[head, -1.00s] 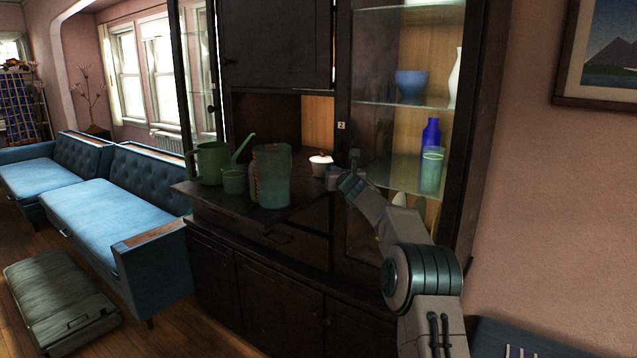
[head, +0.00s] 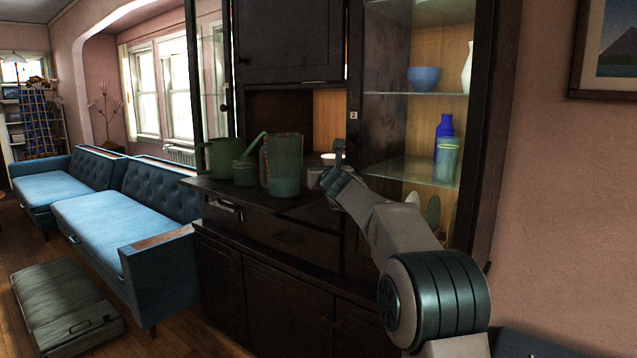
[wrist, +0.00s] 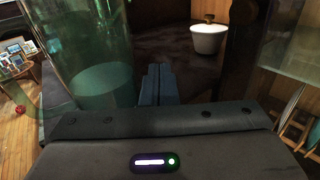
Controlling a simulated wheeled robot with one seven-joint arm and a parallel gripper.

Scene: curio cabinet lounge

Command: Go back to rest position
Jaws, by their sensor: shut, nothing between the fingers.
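My gripper shows in the wrist view (wrist: 156,84) with its two fingers together and nothing between them. It is in front of the dark cabinet's counter. In the wrist view a large clear green pitcher (wrist: 85,50) stands close on the left, apart from the fingers. A small white pot (wrist: 208,38) stands farther back on the right. In the head view my arm reaches up from the lower right, and its wrist partly covers the white pot (head: 329,157). The fingers are too small to make out well there.
The green pitcher (head: 283,165) and green watering can (head: 244,172) stand on the cabinet counter (head: 215,188). Glass shelves on the right hold a blue bowl (head: 424,77) and a blue bottle (head: 444,135). A blue sofa (head: 125,215) and grey suitcase (head: 62,305) are at left.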

